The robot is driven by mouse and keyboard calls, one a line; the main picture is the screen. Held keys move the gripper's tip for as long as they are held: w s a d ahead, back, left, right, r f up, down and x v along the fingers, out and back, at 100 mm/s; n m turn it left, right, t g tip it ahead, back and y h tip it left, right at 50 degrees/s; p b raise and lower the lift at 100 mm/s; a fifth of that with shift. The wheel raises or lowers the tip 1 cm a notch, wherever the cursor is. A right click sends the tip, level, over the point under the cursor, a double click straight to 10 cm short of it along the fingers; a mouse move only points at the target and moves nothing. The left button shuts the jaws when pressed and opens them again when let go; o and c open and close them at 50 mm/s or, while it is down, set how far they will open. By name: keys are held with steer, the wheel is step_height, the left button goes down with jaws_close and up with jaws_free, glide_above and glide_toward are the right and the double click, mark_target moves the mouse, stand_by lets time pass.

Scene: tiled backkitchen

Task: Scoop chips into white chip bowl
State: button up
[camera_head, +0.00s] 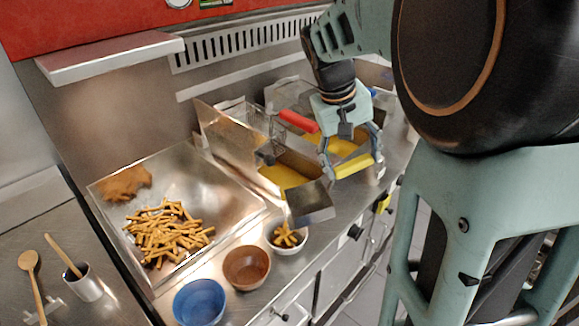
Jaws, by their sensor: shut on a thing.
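The white chip bowl (289,250) stands on the steel counter, at the right end of a row of bowls, with several chips in it. A large pile of chips (168,235) lies in the steel tray (240,218) on the left. A metal scoop (311,203), which seems to belong to this handle, is just above and behind the white bowl. The join between handle and scoop is not clear, and I cannot see inside the scoop.
A brown bowl (247,268) and a blue bowl (200,302) stand left of the white bowl. Fryer wells with yellow oil (283,177) and a red-handled basket (298,121) are behind. A metal cup (84,284) with a wooden utensil and a wooden spoon (30,268) are at lower left.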

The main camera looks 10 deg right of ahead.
mark_target(369, 158)
steer(key=d+f+y+p, duration=0.1)
steer(key=d+y, duration=0.1)
steer(key=d, duration=0.1)
steer(key=shift+d+f+y+p, duration=0.15)
steer(key=shift+f+y+p, duration=0.15)
steer(key=shift+f+p, duration=0.1)
steer(key=shift+w+d+f+y, duration=0.15)
steer(key=shift+d+f+y, duration=0.3)
steer(key=shift+y, duration=0.05)
steer(key=shift+a, duration=0.15)
